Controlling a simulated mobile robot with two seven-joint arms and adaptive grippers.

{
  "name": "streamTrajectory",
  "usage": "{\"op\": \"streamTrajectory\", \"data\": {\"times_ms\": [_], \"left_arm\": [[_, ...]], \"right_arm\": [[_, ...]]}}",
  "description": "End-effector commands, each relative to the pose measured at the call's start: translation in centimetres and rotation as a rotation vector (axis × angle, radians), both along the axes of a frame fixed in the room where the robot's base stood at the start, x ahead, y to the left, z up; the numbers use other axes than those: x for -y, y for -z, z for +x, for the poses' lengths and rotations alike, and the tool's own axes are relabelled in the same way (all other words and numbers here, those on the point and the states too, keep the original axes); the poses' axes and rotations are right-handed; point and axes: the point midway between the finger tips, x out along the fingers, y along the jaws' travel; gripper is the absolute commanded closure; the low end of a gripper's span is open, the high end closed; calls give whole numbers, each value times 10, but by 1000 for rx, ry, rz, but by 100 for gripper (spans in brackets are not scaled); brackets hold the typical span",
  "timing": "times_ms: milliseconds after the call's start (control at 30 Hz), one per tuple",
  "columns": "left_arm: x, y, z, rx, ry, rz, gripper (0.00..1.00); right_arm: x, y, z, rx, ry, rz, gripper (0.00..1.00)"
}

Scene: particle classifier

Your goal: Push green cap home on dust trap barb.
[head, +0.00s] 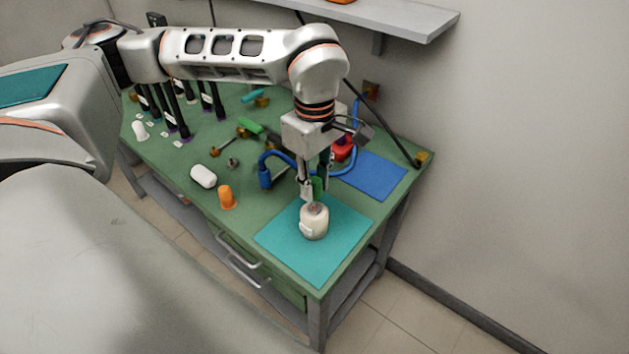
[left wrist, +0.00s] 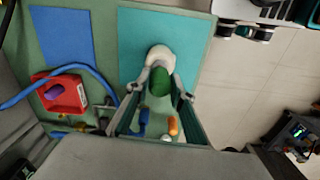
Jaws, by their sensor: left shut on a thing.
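The cream dust trap (head: 314,223) stands on the teal mat (head: 283,240) near the front of the green table. It also shows in the left wrist view (left wrist: 161,55). My left gripper (head: 312,190) points down just above the trap. It is shut on the green cap (left wrist: 160,81), which sits between its fingertips. In the head view the green cap (head: 318,188) is partly hidden by a finger. The cap lines up over the trap's top; the barb is hidden, so I cannot tell whether the cap touches it. My right gripper is not in view.
A blue hose (head: 276,154) curves behind the gripper. A blue mat (head: 372,176) and a red holder (left wrist: 66,96) lie farther back. An orange cone (head: 227,197) and a white cylinder (head: 203,176) stand left of the teal mat. The mat's front part is clear.

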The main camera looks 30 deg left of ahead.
Motion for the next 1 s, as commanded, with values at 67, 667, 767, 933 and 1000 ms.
{"op": "streamTrajectory", "data": {"times_ms": [67,667,767,933,1000], "left_arm": [[0,0,0,0,0,0,96],[0,0,0,0,-10,0,96],[0,1,0,0,-9,0,96],[0,4,0,-1,-9,0,96],[0,6,0,-1,-9,0,96]], "right_arm": [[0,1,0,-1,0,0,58],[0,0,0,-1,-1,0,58],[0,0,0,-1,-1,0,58],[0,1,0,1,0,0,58],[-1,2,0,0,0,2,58]]}}
